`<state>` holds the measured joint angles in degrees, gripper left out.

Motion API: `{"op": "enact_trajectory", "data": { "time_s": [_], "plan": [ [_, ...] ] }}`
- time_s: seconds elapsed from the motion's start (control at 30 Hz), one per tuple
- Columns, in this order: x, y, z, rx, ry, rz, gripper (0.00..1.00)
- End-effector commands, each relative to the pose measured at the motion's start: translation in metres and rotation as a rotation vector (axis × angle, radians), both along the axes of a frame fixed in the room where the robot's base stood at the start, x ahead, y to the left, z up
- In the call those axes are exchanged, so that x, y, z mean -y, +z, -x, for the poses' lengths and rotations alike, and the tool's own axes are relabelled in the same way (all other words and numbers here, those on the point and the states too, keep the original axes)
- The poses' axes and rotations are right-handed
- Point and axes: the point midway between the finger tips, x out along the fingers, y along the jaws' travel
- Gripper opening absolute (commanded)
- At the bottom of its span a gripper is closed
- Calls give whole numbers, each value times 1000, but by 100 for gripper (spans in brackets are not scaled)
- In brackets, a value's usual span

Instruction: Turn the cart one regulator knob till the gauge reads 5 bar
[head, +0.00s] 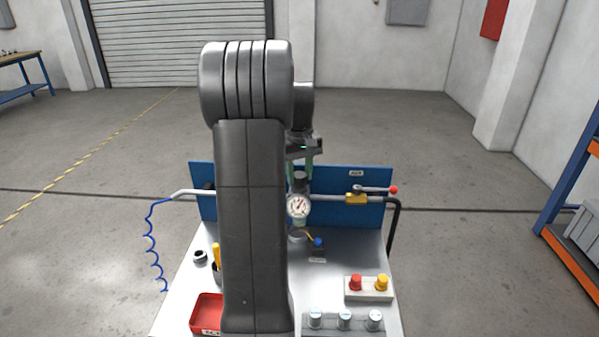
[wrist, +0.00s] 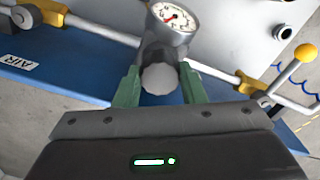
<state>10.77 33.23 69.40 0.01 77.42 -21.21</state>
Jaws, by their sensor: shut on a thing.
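The regulator knob (wrist: 160,79) is a pale grey cap on the regulator in the wrist view. My gripper (wrist: 159,70) is shut on it, with one green finger on each side. In the head view the knob (head: 300,178) shows dark below my gripper (head: 301,168), partly hidden by the fingers. The round white gauge (head: 298,207) sits on the front of the regulator. It also shows in the wrist view (wrist: 173,17), with a red mark on its dial. Its numbers are too small to read in either view.
The cart has a blue back panel (head: 345,180) and a grey top (head: 345,255). A yellow valve (head: 356,199) with a red-tipped lever is at the right. A red tray (head: 207,313), a red-and-yellow button box (head: 368,290) and several pale-capped parts (head: 344,320) stand nearer. My arm hides the cart's middle left.

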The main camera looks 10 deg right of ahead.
Motion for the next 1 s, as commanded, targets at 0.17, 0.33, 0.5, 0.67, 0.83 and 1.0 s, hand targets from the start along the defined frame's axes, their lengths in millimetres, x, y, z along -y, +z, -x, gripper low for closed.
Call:
{"op": "enact_trajectory", "data": {
  "time_s": [0.17,0.33,0.5,0.67,0.83,1.0],
  "plan": [
    [0,1,-1,3,1,1,59],
    [0,1,0,2,2,1,59],
    [0,5,-1,2,2,1,59],
    [0,26,-1,6,2,2,59],
    [0,66,-1,6,2,2,59],
    [0,104,-1,5,2,1,59]
  ]
}}
